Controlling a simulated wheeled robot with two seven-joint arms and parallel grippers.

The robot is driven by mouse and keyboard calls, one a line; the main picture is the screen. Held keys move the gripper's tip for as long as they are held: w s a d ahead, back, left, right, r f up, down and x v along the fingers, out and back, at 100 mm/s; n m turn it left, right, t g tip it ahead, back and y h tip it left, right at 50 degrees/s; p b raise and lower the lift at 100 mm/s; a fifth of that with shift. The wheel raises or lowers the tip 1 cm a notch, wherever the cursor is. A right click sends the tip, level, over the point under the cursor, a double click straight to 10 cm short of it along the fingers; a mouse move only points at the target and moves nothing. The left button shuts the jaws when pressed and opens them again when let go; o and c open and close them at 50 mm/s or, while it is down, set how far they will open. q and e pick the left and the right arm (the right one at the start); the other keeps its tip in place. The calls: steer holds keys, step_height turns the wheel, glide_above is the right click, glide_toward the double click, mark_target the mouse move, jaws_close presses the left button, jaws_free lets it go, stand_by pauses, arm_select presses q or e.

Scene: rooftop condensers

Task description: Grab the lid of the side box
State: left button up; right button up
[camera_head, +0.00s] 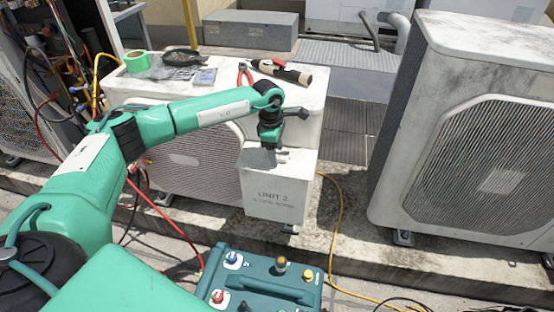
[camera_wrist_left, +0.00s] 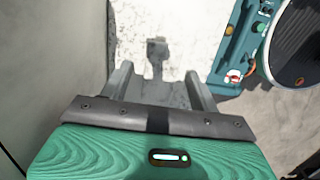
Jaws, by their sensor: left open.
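The side box (camera_head: 275,203) is a pale box marked "UNIT 2" against the front right of the low condenser. Its lid (camera_head: 303,164) is the light top face, partly covered by my gripper and its shadow. My left gripper (camera_head: 277,153) points down at the lid, with its fingers close to it. In the left wrist view, the left gripper (camera_wrist_left: 158,75) has its fingers spread wide, with nothing between them. A scuffed pale surface (camera_wrist_left: 185,35) lies beyond the fingers. I cannot tell whether the fingers touch the lid. My right gripper is not in view.
Green tape (camera_head: 138,61), red-handled pliers (camera_head: 245,72) and a torch-like tool (camera_head: 281,71) lie on the low condenser. A teal case (camera_head: 262,287) stands on the ground in front. A yellow cable (camera_head: 338,215) runs right of the box. A large condenser (camera_head: 480,130) stands at right.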

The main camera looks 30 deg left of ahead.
arm_select(q)
steer(key=c, duration=1.2)
